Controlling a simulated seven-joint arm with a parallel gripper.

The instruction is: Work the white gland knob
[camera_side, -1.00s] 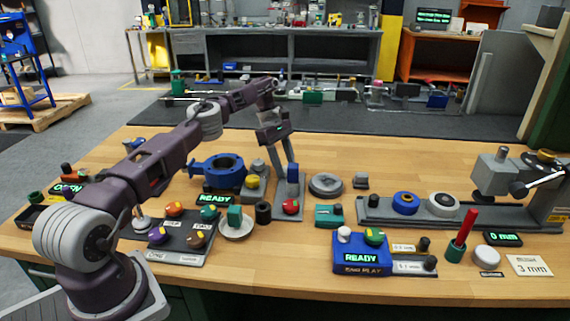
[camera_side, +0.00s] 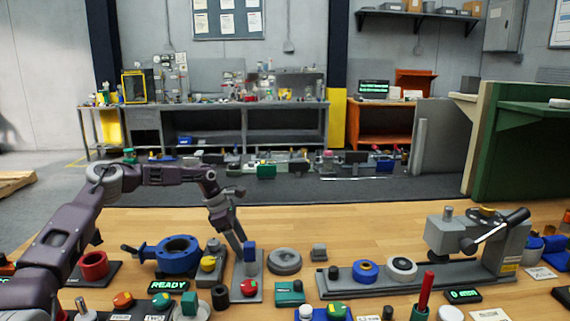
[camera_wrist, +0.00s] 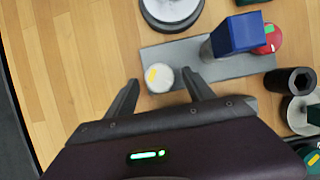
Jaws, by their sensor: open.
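The white knob (camera_wrist: 159,78), round with a yellow mark on top, sits on a grey plate (camera_wrist: 243,68) in the wrist view. The same plate shows in the side view (camera_side: 250,297), where I cannot make out the white knob. A blue block (camera_wrist: 237,33) and a red knob (camera_wrist: 266,40) stand farther along the plate. My gripper (camera_wrist: 160,77) is open and empty, one finger on each side of the white knob in the picture. Whether the fingers touch it or how high they are, I cannot tell. In the side view my gripper (camera_side: 239,244) points down behind the blue block.
A grey round disc (camera_side: 284,261) lies right of the plate. A blue flanged part (camera_side: 177,255) and a yellow-topped knob (camera_side: 208,264) stand to its left. A dark socket (camera_wrist: 290,80) is near the plate's end. Bare wood (camera_wrist: 60,70) lies left in the wrist view.

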